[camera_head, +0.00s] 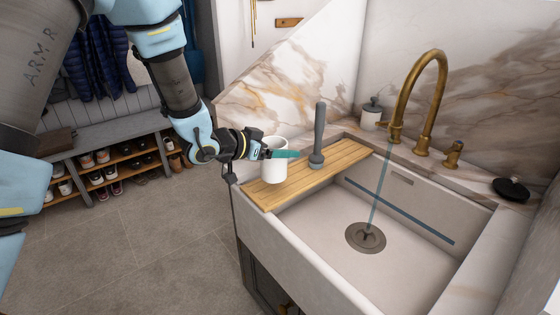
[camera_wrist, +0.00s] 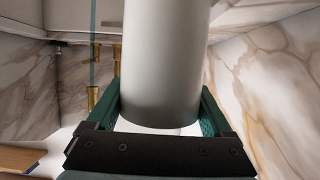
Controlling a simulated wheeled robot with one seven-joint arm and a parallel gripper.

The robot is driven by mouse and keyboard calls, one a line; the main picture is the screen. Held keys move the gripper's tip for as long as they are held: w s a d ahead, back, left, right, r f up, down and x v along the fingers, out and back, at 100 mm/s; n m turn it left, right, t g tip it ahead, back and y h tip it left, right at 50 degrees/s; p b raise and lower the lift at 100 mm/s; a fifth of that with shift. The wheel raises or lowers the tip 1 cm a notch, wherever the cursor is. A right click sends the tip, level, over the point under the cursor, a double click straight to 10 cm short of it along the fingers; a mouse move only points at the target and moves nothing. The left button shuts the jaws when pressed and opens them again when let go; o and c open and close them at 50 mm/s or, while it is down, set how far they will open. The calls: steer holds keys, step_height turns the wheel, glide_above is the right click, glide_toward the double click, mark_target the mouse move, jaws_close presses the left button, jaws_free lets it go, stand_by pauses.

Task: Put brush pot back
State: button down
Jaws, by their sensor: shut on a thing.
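A white cylindrical pot (camera_head: 273,170), which looks like the brush pot, is at the left end of the wooden board (camera_head: 335,163) across the sink. My gripper (camera_head: 280,154) is shut on it, with a teal finger across its side. In the wrist view the pot (camera_wrist: 163,60) fills the space between the two teal fingers (camera_wrist: 160,112). I cannot tell whether its base touches the board. A grey brush (camera_head: 318,140) with a tall handle stands upright on the board, right of the pot and apart from it.
The pale sink (camera_head: 415,235) lies right of the board, with a thin stream falling from the brass tap (camera_head: 433,90) toward the drain (camera_head: 366,238). A lidded jar (camera_head: 371,115) stands behind. A black dish (camera_head: 510,189) sits on the right counter. A shoe rack (camera_head: 120,160) is at the left.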

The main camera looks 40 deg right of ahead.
mark_target(280, 160)
steer(key=shift+f, duration=1.85)
steer(key=shift+f, duration=0.2)
jaws_free()
steer(key=shift+r+p, duration=0.3)
steer(key=b+v, duration=0.2)
steer(key=v, duration=1)
steer(key=shift+w+a+f, duration=0.1)
